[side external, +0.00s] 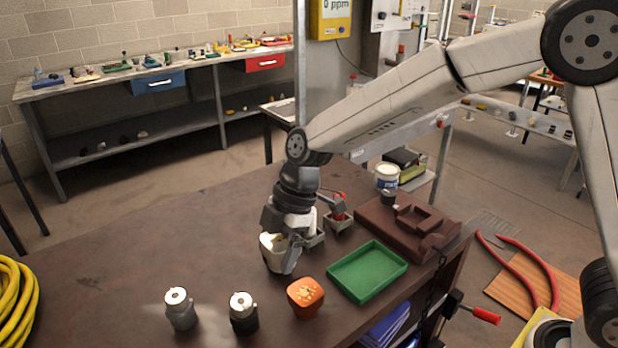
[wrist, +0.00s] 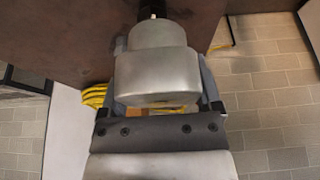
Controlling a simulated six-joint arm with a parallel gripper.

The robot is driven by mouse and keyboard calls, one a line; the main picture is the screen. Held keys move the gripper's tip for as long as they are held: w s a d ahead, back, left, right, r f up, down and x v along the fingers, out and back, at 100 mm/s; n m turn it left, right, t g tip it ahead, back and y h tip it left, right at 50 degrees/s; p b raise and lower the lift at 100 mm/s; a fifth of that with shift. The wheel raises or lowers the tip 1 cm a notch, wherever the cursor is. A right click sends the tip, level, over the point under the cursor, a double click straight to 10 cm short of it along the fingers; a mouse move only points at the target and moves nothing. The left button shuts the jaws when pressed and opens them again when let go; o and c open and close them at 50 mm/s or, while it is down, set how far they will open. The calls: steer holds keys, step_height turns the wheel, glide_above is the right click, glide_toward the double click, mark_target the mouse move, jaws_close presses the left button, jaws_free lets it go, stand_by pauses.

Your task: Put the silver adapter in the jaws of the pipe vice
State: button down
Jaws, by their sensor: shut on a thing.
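My gripper (side external: 282,254) is shut on a pale silver, stepped round piece, which I take to be the silver adapter (side external: 270,250). In the wrist view the adapter (wrist: 155,65) sits between the two grey fingers, in front of the dark bolted plate. My gripper points down, with the adapter low over the brown bench. Just behind it stands a small grey fixture with a red upright part (side external: 339,207), partly hidden by my gripper. It may be the pipe vice; I cannot make out its jaws. Another clamp-like device with a red handle (side external: 485,315) is at the bench's right edge.
Two grey-and-dark fittings with pale tops (side external: 180,308) (side external: 243,313) and an orange block (side external: 305,297) stand at the front. A green tray (side external: 367,271) and brown moulded block (side external: 400,232) lie to the right. A yellow hose (side external: 17,305) lies far left. The bench's left middle is clear.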

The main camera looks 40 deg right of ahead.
steer(key=shift+w+d, duration=0.1)
steer(key=w+d+m+t, duration=0.1)
steer(key=w+d+m, duration=0.2)
steer(key=d, duration=0.6)
steer(key=m+t+h, duration=0.3)
steer(key=m, duration=0.8)
glide_above(411, 220)
steer(key=shift+f, duration=0.85)
steer(key=shift+f, duration=0.2)
steer(key=shift+f, duration=3.2)
steer(key=shift+f+n, duration=0.15)
steer(key=shift+n, duration=0.15)
